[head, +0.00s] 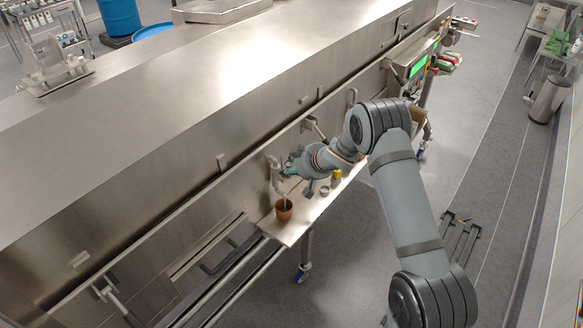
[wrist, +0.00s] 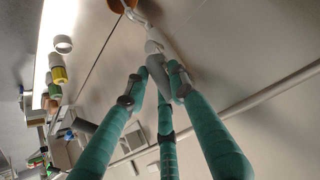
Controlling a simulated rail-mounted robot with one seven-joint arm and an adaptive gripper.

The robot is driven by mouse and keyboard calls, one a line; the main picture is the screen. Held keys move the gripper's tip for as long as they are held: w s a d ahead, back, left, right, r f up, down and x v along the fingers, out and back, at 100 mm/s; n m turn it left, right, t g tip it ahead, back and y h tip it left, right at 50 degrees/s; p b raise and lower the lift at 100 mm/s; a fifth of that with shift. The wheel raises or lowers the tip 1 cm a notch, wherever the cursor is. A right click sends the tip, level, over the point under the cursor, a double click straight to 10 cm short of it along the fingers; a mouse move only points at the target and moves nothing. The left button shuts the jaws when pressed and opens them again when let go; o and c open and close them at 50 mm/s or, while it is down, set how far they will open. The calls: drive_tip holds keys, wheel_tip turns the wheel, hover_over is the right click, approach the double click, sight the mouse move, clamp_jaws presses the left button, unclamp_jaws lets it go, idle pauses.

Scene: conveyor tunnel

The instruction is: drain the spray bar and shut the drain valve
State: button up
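The drain valve (head: 276,172) is a pale fitting on the side of the steel tunnel. Its pale handle also shows in the wrist view (wrist: 156,62). An orange-brown cup (head: 284,210) stands upright below it on a narrow steel shelf; its edge shows at the top of the wrist view (wrist: 116,4). A thin pale line, seemingly liquid, runs down into the cup. My gripper (head: 289,170) has teal fingers, and it also shows in the wrist view (wrist: 160,75). The fingertips close around the valve handle; exact contact is partly hidden. The spray bar is not visible.
On the shelf (head: 295,230) right of the cup are a white ring-like piece (head: 324,190) and a yellow-capped container (head: 337,174). Other handles (head: 313,125) stick out of the tunnel wall. A control panel with a green screen (head: 418,67) is farther right. Floor in front is mostly open.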

drive_tip(key=o, duration=0.4)
drive_tip(key=shift+a, duration=0.15)
drive_tip(key=shift+c, duration=0.2)
drive_tip(key=shift+o, duration=0.3)
drive_tip(key=shift+d+r, duration=0.1)
drive_tip(key=shift+d, duration=0.1)
drive_tip(key=v, duration=1.2)
drive_tip(key=shift+a, duration=0.1)
